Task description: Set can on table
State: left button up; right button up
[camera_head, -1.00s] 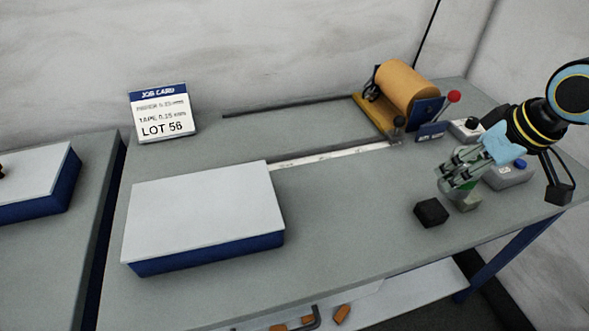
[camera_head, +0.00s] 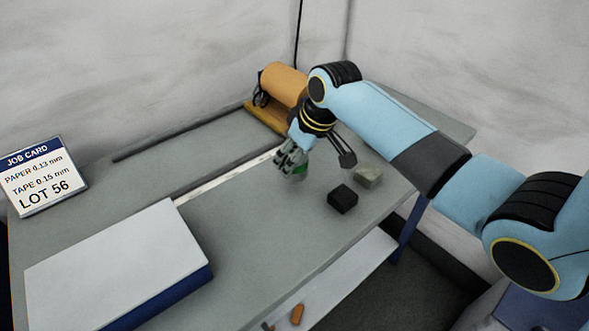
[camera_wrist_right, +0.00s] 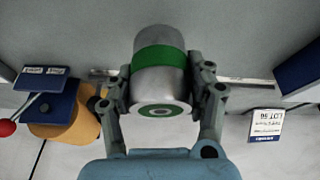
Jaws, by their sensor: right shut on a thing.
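The can (camera_wrist_right: 160,80) is a silver cylinder with a green band, seen large in the right wrist view. It sits between both fingers of my right gripper (camera_wrist_right: 162,92), which is shut on it. In the head view my right gripper (camera_head: 291,160) is over the middle of the grey table (camera_head: 255,225), left of the black block. Only a green bit of the can (camera_head: 301,170) shows there below the fingers. I cannot tell whether the can touches the table. My left gripper is not in view.
A black block (camera_head: 342,198) and a grey-green block (camera_head: 368,177) lie right of the gripper. An orange roll (camera_head: 283,83) on a stand is behind it. A white-topped blue box (camera_head: 115,265) and a job card (camera_head: 42,175) are at left. The table between box and blocks is clear.

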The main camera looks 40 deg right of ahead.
aim_at(295, 171)
jog(key=shift+f, duration=1.95)
jog(key=shift+f, duration=0.15)
jog(key=o, duration=1.3)
jog(key=v, duration=1.2)
jog(key=shift+s+p, duration=0.1)
jog(key=shift+p, duration=0.3)
